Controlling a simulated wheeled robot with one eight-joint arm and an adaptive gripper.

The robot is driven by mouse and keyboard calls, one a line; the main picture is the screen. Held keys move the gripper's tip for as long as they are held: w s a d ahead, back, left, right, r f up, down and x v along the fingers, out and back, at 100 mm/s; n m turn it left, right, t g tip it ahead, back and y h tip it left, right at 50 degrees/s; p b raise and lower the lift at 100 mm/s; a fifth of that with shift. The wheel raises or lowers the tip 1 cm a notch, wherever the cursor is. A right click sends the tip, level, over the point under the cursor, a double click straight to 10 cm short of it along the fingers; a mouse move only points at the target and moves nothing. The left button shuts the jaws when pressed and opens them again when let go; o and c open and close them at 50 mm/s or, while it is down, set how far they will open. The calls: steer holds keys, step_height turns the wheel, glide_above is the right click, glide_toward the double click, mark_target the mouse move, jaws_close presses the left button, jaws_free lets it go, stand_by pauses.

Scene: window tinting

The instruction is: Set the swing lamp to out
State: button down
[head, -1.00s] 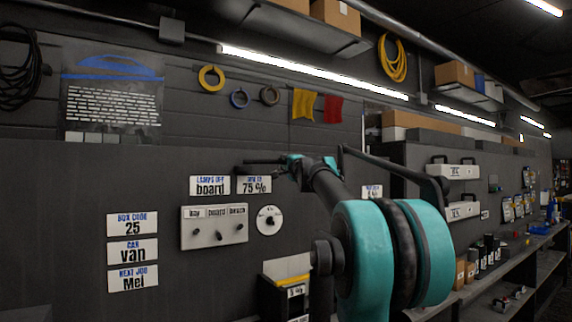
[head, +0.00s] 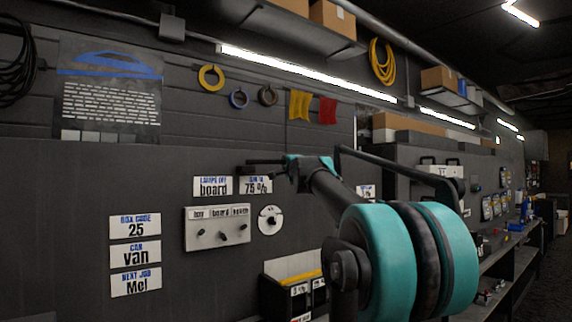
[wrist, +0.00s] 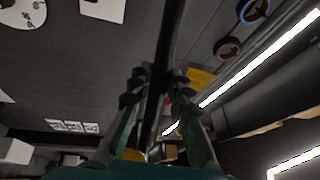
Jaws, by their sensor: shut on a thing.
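A thin dark bar (wrist: 161,60), which looks like the arm of the swing lamp, runs between the fingers of my gripper (wrist: 155,98) in the wrist view. The fingers close on it from both sides. In the head view my gripper (head: 285,166) is in front of the wall panel, with dark bar-like parts reaching left from it. I cannot clearly separate the lamp arm from the fingers there. The lamp's head and its pivot are not clearly visible. My teal-jointed arm hides part of the wall behind it.
A box with labelled compartments (head: 290,293) is lower, partly behind my arm. Shelves with goods (head: 505,260) run along the right.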

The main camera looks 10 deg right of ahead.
steer(key=c, duration=1.4)
jaws_free()
steer(key=s, duration=0.4)
steer(key=s+f, duration=0.1)
steer(key=s, duration=0.3)
steer(key=s+f, duration=0.1)
steer(key=s, duration=0.2)
steer(key=shift+s+f, duration=0.1)
steer(key=shift+s, duration=0.3)
steer(key=shift+c, duration=0.2)
